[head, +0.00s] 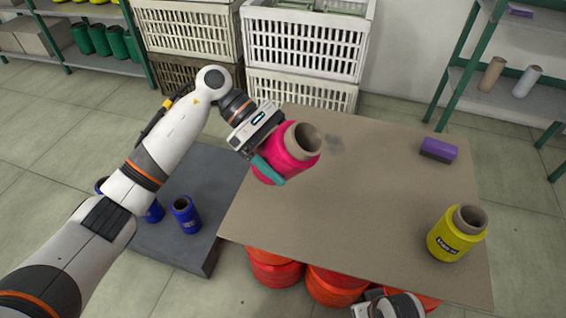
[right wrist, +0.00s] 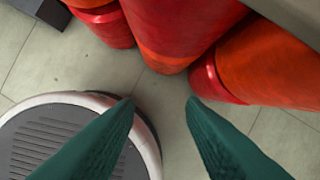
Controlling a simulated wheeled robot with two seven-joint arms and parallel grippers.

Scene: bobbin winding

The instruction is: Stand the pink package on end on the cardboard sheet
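The pink package (head: 288,153) is a bobbin of pink thread on a brown cardboard cone, at the left part of the cardboard sheet (head: 350,200) in the head view. It is tilted, with its open cone end toward the upper right. My left gripper (head: 268,168) is shut on it, one teal finger showing across its near side. Whether the package touches the sheet I cannot tell. My right gripper (right wrist: 162,104) is open and empty in the right wrist view, its two green fingers apart above the floor, low beside the red bobbins.
A yellow bobbin (head: 457,233) stands at the sheet's right, with a purple block (head: 438,150) behind it. Red bobbins (head: 335,285) are under the sheet, also in the right wrist view (right wrist: 180,30). Blue bobbins (head: 186,214) stand on a dark platform (head: 180,252). White crates (head: 305,45) are behind. The sheet's middle is clear.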

